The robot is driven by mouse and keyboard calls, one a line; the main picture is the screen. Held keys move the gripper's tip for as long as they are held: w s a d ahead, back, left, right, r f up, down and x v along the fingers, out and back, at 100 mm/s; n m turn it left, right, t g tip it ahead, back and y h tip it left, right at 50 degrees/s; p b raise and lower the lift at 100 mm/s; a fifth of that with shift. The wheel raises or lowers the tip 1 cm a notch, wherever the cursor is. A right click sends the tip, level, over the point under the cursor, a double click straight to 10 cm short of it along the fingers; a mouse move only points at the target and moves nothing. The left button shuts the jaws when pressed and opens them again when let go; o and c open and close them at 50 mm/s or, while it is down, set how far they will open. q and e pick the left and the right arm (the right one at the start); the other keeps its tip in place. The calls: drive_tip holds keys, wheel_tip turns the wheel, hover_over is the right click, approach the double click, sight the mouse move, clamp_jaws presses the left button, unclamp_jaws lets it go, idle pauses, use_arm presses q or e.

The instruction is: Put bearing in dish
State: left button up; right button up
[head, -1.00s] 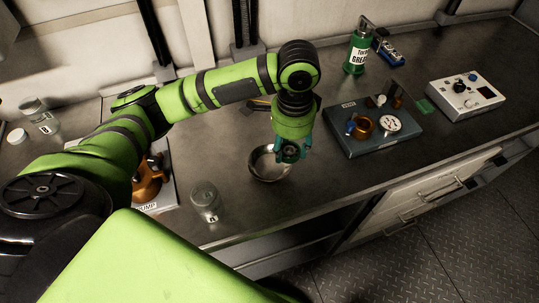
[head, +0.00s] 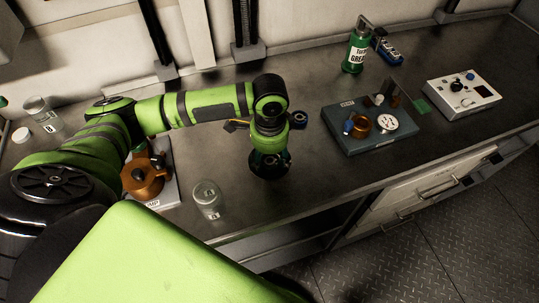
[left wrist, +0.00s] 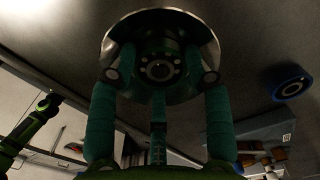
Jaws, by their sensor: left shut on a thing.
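My left gripper (head: 270,168) points down over the bench, and in the left wrist view its teal fingers (left wrist: 160,80) stand around the bearing. It is shut on the bearing (left wrist: 160,68), a dark round piece with a centre hole and a ring of small balls. The shiny metal dish (left wrist: 192,22) shows behind the bearing in the left wrist view. In the head view the gripper hides the dish. I cannot tell whether the bearing touches the dish. My right gripper is out of view.
A blue-rimmed ring (head: 299,118) lies on the bench behind the gripper. A glass jar (head: 207,199) and an orange pump (head: 147,176) are to the left. A gauge plate (head: 367,139), a green grease bottle (head: 356,50) and a white control box (head: 463,94) are to the right.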

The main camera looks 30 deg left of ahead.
sight(270, 161)
use_arm(q)
drive_tip(key=o, duration=1.2)
drive_tip(key=shift+f, duration=0.1)
drive_tip(key=shift+o, duration=0.2)
wheel_tip(270, 161, up, 12)
drive_tip(key=b, duration=0.2)
